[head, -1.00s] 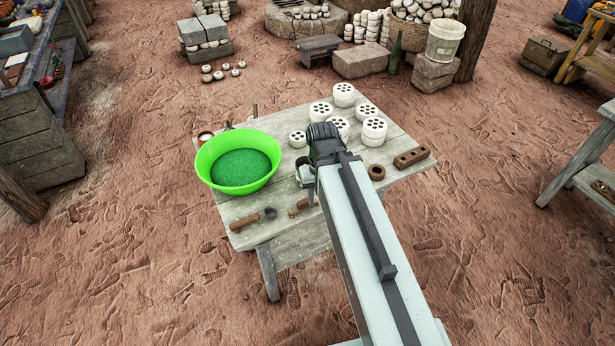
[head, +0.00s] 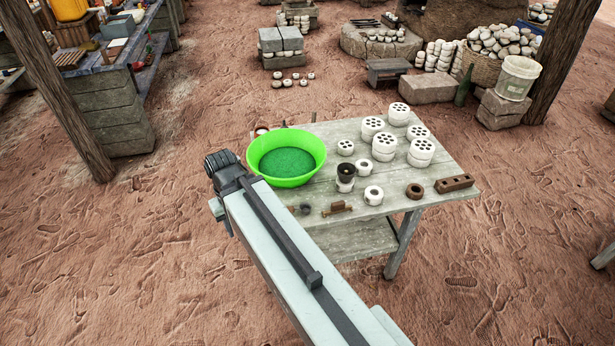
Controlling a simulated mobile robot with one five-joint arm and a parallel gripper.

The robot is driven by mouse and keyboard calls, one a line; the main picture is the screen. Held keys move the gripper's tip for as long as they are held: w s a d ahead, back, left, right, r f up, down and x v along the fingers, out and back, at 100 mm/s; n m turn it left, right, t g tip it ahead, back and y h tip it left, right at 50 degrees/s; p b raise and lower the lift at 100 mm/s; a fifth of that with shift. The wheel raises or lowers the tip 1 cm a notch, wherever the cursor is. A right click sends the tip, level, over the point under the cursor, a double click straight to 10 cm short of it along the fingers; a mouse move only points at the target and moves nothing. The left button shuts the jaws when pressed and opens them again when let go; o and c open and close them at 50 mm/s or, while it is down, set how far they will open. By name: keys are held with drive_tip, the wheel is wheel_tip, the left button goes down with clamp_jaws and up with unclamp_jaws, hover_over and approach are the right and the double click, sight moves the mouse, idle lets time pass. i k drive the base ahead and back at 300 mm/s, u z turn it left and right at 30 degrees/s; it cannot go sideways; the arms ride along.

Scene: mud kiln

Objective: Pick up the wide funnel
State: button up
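No thing is plainly recognisable as the wide funnel. A small dark, round, open-topped piece (head: 346,170) sits on a white pierced cylinder near the middle of the wooden table (head: 432,192); it may be the funnel, but it is too small to tell. My gripper (head: 217,208) is at the end of my arm, left of the table and the green basin, apart from the dark piece. Its fingers are mostly hidden by the arm, so I cannot see whether they are open or what is between them.
A bright green basin (head: 287,180) with a green inside stands at the table's left. Several white pierced cylinders (head: 384,146), white rings (head: 373,195), a brown ring (head: 414,191) and a brown block (head: 454,183) share the table. A wooden post (head: 75,110) stands left; bare ground lies between.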

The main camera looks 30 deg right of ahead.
sight(352, 169)
drive_tip(key=u, duration=1.5)
drive_tip(key=k, duration=0.7)
drive_tip(key=z, duration=0.95)
drive_tip(key=i, duration=1.05)
drive_tip(key=z, duration=0.05)
